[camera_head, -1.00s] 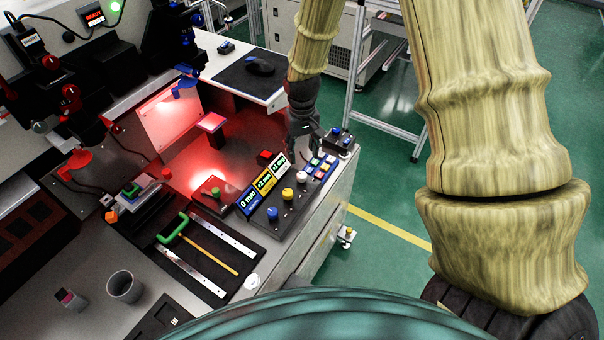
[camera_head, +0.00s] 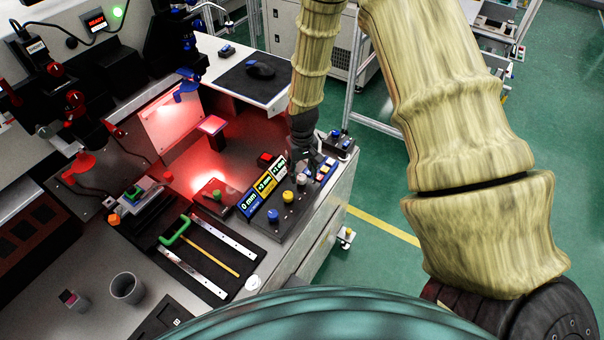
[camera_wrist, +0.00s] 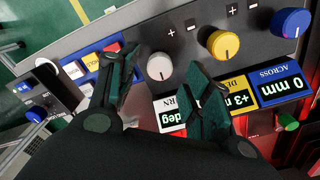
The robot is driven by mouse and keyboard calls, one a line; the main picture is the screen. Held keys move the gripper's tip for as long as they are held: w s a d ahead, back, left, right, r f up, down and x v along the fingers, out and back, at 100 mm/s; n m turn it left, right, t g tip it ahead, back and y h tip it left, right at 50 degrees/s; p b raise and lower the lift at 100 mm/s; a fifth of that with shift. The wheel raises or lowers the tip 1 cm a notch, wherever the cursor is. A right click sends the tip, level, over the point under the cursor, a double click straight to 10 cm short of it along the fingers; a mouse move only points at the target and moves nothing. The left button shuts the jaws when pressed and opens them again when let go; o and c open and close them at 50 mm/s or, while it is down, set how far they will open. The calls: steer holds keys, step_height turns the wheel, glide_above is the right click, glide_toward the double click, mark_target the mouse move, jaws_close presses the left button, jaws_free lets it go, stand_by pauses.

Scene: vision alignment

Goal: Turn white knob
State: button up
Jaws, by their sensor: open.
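The white knob (camera_wrist: 159,66) shows in the wrist view on the grey control panel, with a thin mark line on its face. My gripper (camera_wrist: 165,85) is open, with one dark green finger left of the knob and the other to its lower right. The fingers look apart from the knob; their height above it is hard to tell. In the head view my gripper (camera_head: 306,160) is over the panel's far end, close to the white knob (camera_head: 302,179).
A yellow knob (camera_wrist: 223,44) and a blue knob (camera_wrist: 290,22) sit in the same row. Coloured buttons (camera_wrist: 92,62) lie on the other side. Display labels (camera_wrist: 281,86) line the panel edge. A small button box (camera_head: 336,143) stands behind my gripper.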

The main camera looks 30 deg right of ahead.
mark_target(302, 180)
steer(key=shift+f, duration=1.3)
steer(key=c, duration=1)
steer(key=shift+m, duration=0.9)
steer(key=shift+c, duration=0.3)
steer(key=o, duration=1)
steer(key=shift+c, duration=0.2)
